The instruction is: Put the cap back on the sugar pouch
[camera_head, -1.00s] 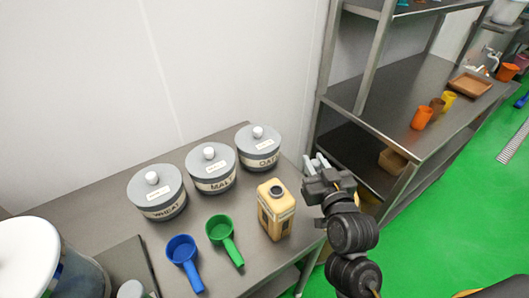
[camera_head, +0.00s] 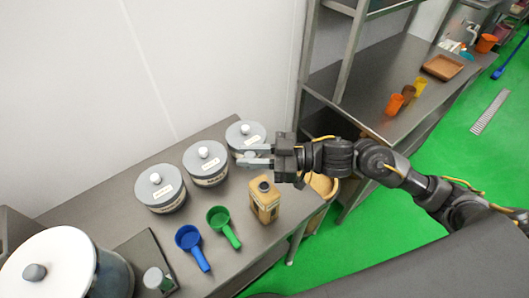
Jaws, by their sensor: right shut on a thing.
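The tan, jug-like sugar pouch (camera_head: 265,204) stands upright near the right edge of the metal table, with a dark round mouth on top. My right gripper (camera_head: 258,155) comes in from the right. Its fingers point left and it is above and behind the pouch in the picture, apart from it. It is shut on a small pale thing at its fingertips, which looks like the cap; the fingers hide much of it. My left gripper is not in view.
Three grey-lidded jars (camera_head: 206,163) stand in a row along the wall. A blue scoop (camera_head: 191,243) and a green scoop (camera_head: 222,224) lie left of the pouch. A big white-lidded container (camera_head: 52,270) is at lower left. A metal shelf unit (camera_head: 368,90) stands at right.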

